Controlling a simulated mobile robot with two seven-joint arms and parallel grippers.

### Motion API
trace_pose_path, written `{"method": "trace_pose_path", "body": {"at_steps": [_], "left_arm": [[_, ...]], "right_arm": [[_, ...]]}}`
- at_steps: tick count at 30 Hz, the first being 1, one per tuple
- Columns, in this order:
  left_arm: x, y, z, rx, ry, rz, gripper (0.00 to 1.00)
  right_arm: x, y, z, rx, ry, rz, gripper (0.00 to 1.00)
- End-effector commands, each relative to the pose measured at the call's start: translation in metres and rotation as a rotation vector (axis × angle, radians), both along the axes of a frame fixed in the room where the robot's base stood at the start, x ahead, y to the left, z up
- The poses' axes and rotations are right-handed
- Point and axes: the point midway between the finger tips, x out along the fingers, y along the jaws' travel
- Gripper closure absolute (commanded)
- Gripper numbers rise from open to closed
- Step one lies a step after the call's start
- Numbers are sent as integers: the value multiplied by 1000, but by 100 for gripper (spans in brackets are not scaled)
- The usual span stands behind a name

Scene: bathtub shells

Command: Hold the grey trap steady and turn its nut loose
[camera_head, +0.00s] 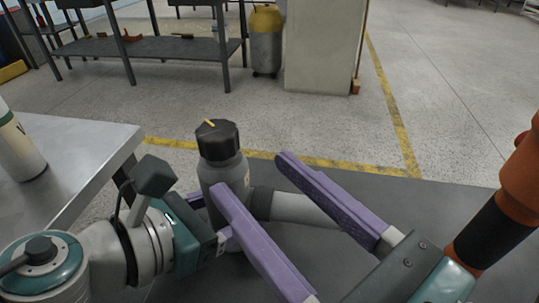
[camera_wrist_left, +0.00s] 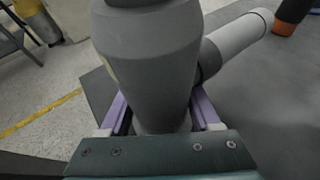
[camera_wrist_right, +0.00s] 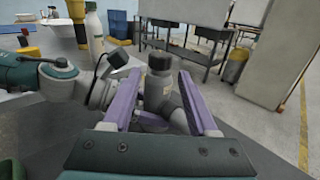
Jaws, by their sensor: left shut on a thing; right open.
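The grey trap (camera_head: 236,178) stands upright on the dark tabletop, with a grey side pipe (camera_head: 300,208) running off to the right. Its black nut (camera_head: 217,141) is on top and carries a yellow mark. My left gripper (camera_wrist_left: 160,112) is shut on the trap's lower body; the trap also shows close up in the left wrist view (camera_wrist_left: 148,65). My right gripper (camera_head: 252,173) is open, its long purple fingers reaching towards the trap. In the right wrist view the nut (camera_wrist_right: 160,62) shows between and slightly above the fingertips, with no contact visible.
A metal table (camera_head: 75,150) with a white bottle (camera_head: 17,150) stands at the left. An orange and black object (camera_head: 500,215) is at the right edge. A shelf bench (camera_head: 150,47), a yellow-topped bin (camera_head: 265,40) and a pale cabinet (camera_head: 323,45) stand farther back.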

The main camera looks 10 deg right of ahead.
Motion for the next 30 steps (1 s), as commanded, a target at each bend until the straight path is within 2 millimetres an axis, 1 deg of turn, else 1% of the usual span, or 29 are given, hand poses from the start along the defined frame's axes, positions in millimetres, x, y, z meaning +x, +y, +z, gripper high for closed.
{"method": "trace_pose_path", "body": {"at_steps": [3, 11, 14, 16, 17, 20, 23, 24, 26, 27, 29, 30], "left_arm": [[0, 0, 0, 0, 0, 0, 100], [0, 0, 0, 0, 0, 0, 100], [0, 0, 0, 0, 0, 0, 100], [0, 0, 0, 0, 0, 0, 100], [0, 0, 0, 0, 0, 0, 100], [0, 0, 0, 0, 0, 0, 100], [0, 0, 0, 0, 0, 0, 100], [0, 0, 0, 0, 0, 0, 100], [0, 0, 0, 0, 0, 0, 100], [0, 0, 0, 0, 0, 0, 100], [0, 0, 0, 0, 0, 0, 100], [0, 0, 0, 0, 0, 0, 100]], "right_arm": [[-6, -4, 0, -1, 0, -1, 41], [-7, -4, 1, 0, -1, -1, 41], [-5, -4, 1, 5, -2, -4, 32], [1, -6, 4, 31, 0, -22, 24], [5, -7, 7, 53, 2, -35, 24], [29, -14, 18, 172, 24, -103, 24], [62, -22, 31, 360, 86, -185, 24], [76, -23, 34, 444, 126, -212, 24], [96, -20, 38, 571, 202, -238, 24], [107, -16, 40, 650, 259, -246, 24], [122, -4, 43, 756, 357, -244, 24], [131, 7, 44, 817, 430, -231, 24]]}}
